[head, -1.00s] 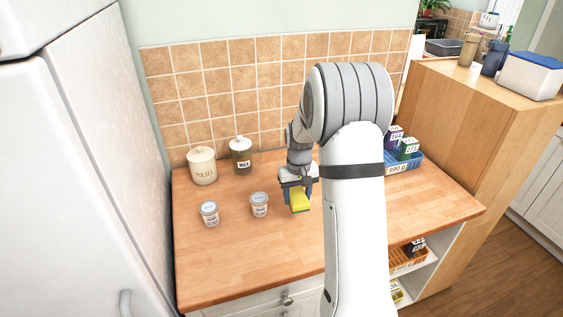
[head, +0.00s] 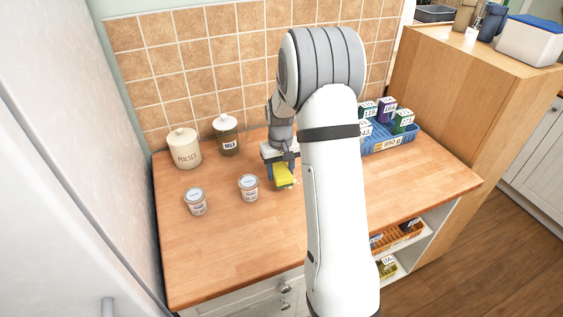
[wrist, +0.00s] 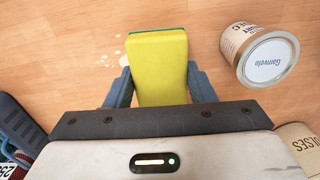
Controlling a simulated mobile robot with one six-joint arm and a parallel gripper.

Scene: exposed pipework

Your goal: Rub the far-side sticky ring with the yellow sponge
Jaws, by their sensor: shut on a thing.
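My gripper (head: 279,168) is shut on the yellow sponge (head: 284,177), a block with a thin green layer along one edge. The wrist view shows the sponge (wrist: 157,65) between two grey fingers, over the wooden worktop. Small pale spots (wrist: 112,58) lie on the wood just left of the sponge in that view; the sponge may cover more of them. I cannot make out a full ring, nor tell whether the sponge touches the wood.
Two small lidded tubs (head: 196,202) (head: 249,187) stand left of the sponge. A blue crate of boxes (head: 390,140) is at right. The front worktop (head: 235,245) is clear.

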